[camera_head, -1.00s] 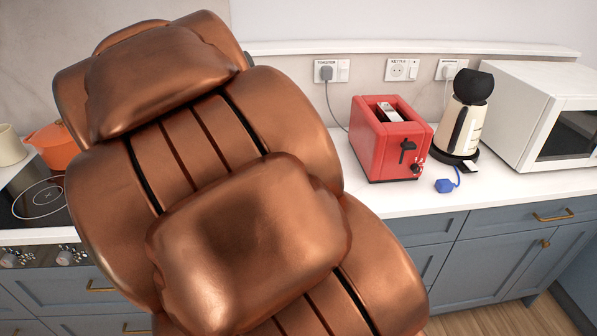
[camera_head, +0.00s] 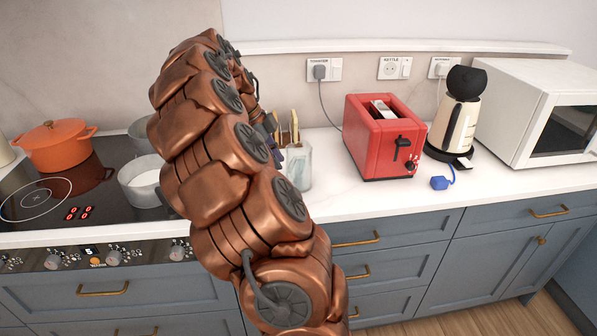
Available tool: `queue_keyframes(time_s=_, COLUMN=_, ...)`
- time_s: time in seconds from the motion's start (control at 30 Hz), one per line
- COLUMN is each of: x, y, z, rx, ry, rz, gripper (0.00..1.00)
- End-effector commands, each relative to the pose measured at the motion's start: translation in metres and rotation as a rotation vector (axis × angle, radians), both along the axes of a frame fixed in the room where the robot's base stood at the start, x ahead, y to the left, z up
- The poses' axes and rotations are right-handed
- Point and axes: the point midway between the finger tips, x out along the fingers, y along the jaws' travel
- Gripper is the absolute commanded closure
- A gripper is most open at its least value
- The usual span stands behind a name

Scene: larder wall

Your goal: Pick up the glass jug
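A clear glass vessel, seemingly the glass jug (camera_head: 298,168), stands on the white counter left of the red toaster. My copper arm covers its left side, so I cannot see a handle. Wooden utensils (camera_head: 289,127) rise at its top; I cannot tell whether they are in it or behind it. My arm reaches up and bends down at its far end. Dark parts, seemingly of my gripper (camera_head: 271,128), show just left of the utensils, close to the vessel. The fingers are mostly hidden, and I cannot tell whether they touch it.
On the left are a hob (camera_head: 38,200), an orange pot (camera_head: 54,147) and a grey pan (camera_head: 141,184). Counter in front of the toaster is clear.

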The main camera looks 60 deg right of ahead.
Motion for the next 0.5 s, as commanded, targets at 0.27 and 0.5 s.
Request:
queue_keyframes(time_s=0.27, x=-0.005, y=-0.007, z=-0.015, rx=-0.004, ry=-0.001, rz=-0.017, gripper=0.8)
queue_keyframes(time_s=0.5, x=-0.009, y=-0.01, z=-0.026, rx=-0.006, ry=-0.002, rz=-0.015, gripper=0.8)
